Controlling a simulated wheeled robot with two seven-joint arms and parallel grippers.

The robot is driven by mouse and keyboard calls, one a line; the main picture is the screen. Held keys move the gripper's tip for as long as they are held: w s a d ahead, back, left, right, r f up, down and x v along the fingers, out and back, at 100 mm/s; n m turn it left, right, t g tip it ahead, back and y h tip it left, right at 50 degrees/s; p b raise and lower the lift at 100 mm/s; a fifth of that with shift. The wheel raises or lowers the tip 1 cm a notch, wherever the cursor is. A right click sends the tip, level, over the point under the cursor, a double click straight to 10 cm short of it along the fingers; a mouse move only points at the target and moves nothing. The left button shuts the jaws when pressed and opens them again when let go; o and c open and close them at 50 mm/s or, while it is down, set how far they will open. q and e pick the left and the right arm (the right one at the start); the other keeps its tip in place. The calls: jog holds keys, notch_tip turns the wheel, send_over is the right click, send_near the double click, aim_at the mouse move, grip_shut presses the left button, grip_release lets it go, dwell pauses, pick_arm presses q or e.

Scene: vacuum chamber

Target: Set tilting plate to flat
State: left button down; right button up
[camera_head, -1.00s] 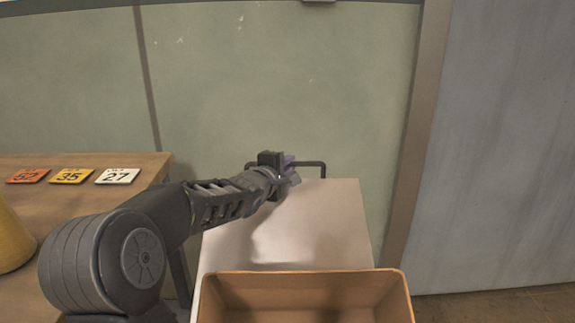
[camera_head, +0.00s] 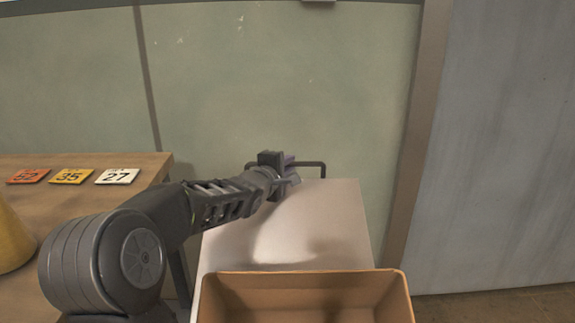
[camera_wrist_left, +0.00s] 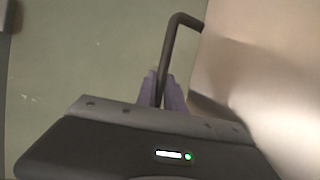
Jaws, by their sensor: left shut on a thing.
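The tilting plate (camera_head: 325,215) is a pale flat panel in the middle of the head view, with a dark bar handle (camera_head: 322,166) along its far edge. The plate's surface also shows at the right of the left wrist view (camera_wrist_left: 270,75). My left gripper (camera_head: 292,170) is at the handle's left part. In the left wrist view its purple fingers (camera_wrist_left: 162,92) are closed around the handle bar (camera_wrist_left: 168,50). The arm covers part of the plate's left side. My right gripper is not in view.
An open tan box (camera_head: 305,279) stands at the near end of the plate. A wooden table (camera_head: 75,200) at left holds red, yellow and white number cards (camera_head: 117,176) and a yellow rounded object (camera_head: 12,240). A greenish wall (camera_head: 280,80) stands behind the handle.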

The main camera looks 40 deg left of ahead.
pick_arm(q)
jog(key=shift+w+a+f+p, duration=0.2)
jog(key=shift+f+p, duration=0.1)
jog(key=shift+p, duration=0.2)
jog(key=w+a+f+g+p, duration=0.1)
jog(key=f, duration=0.5)
jog(key=w+a+f+g+p, duration=0.1)
jog(key=w+f, duration=0.1)
jog(key=f, duration=0.5)
jog(key=w+a+f+n+h+p, duration=0.1)
jog(key=f, duration=0.6)
jog(key=shift+w+a+f+g, duration=0.15)
jog(key=shift+a+f+g, duration=0.15)
jog(key=shift+g, duration=0.1)
jog(key=shift+p, duration=0.3)
jog(key=c, duration=1.5)
grip_release()
jog(key=shift+f, duration=0.1)
jog(key=shift+o, duration=0.2)
jog(key=shift+s+d+r, duration=0.1)
jog(key=shift+s+r, duration=0.3)
jog(key=shift+s, duration=0.1)
jog(key=p+v, duration=0.1)
jog(key=v, duration=0.5)
jog(key=shift+s+d+r+p, duration=0.1)
jog(key=shift+s+r+p, duration=0.05)
jog(key=shift+s+p, duration=0.15)
